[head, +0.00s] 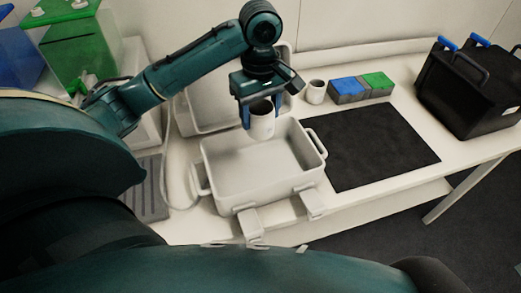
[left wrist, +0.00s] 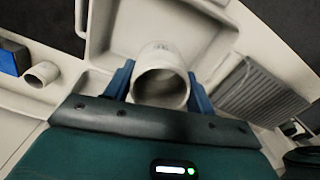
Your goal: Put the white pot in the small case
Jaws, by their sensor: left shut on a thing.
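The white pot (head: 262,126) is held upright by my left gripper (head: 259,115), whose blue fingers are shut on its two sides. It hangs over the back part of the small case (head: 213,183), an open white box with side handles. In the left wrist view the pot (left wrist: 161,72) sits between the blue fingertips (left wrist: 160,85), and the open case (left wrist: 97,40) lies beyond it. The case looks empty in the part that shows. My right gripper is not in view.
A second white pot (head: 316,92) stands behind, beside a blue and green block (head: 363,87). A black mat (head: 366,146) lies right of the case. A black case (head: 470,85) stands at the far right. The case's lid (head: 190,107) stands open behind.

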